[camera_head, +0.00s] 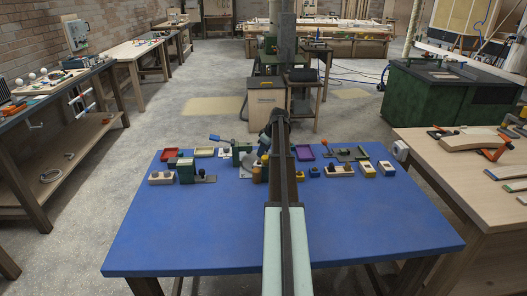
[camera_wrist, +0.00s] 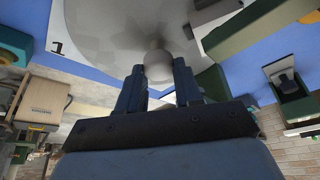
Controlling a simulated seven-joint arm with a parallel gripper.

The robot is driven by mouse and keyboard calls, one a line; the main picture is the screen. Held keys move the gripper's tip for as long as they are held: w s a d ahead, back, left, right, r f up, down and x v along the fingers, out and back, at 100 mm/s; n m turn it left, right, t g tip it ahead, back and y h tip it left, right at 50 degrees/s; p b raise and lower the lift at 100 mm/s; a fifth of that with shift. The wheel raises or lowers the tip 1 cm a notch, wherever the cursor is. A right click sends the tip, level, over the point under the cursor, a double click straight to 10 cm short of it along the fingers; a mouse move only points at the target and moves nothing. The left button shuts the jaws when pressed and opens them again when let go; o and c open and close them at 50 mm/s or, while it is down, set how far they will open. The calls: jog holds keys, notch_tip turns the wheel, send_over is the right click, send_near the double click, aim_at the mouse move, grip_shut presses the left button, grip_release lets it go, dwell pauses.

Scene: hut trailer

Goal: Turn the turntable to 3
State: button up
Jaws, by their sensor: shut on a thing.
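The turntable (camera_wrist: 110,25) is a pale grey disc that fills the upper middle of the wrist view. A rounded pale knob (camera_wrist: 158,66) stands on it, between the two dark fingers of my gripper (camera_wrist: 157,82), which is shut on it. A black number 1 (camera_wrist: 58,47) shows on a white surface at the disc's left. I cannot see a 3 or a pointer. In the head view my arm hides most of the turntable; a pale part of it (camera_head: 248,160) shows left of the arm, among the small fixtures.
The blue table (camera_head: 190,230) is clear in front.

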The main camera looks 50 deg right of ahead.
grip_shut()
jog(key=shift+m+h, duration=0.3)
jog(key=shift+m, duration=0.2)
jog(key=shift+a+m+h, duration=0.1)
jog(key=shift+m+h, duration=0.8)
jog(key=shift+m, duration=1.5)
jog(key=shift+m+g+h, duration=0.5)
jog(key=shift+m+h, duration=0.2)
jog(key=shift+m, duration=1.5)
jog(key=shift+w+m+g+h, duration=0.1)
jog(key=shift+m+g+h, duration=0.35)
jog(key=shift+m, duration=1.15)
jog(key=shift+m+g, duration=0.25)
jog(key=shift+m, duration=0.15)
jog(key=o, duration=0.8)
grip_release()
jog(key=shift+o, duration=0.2)
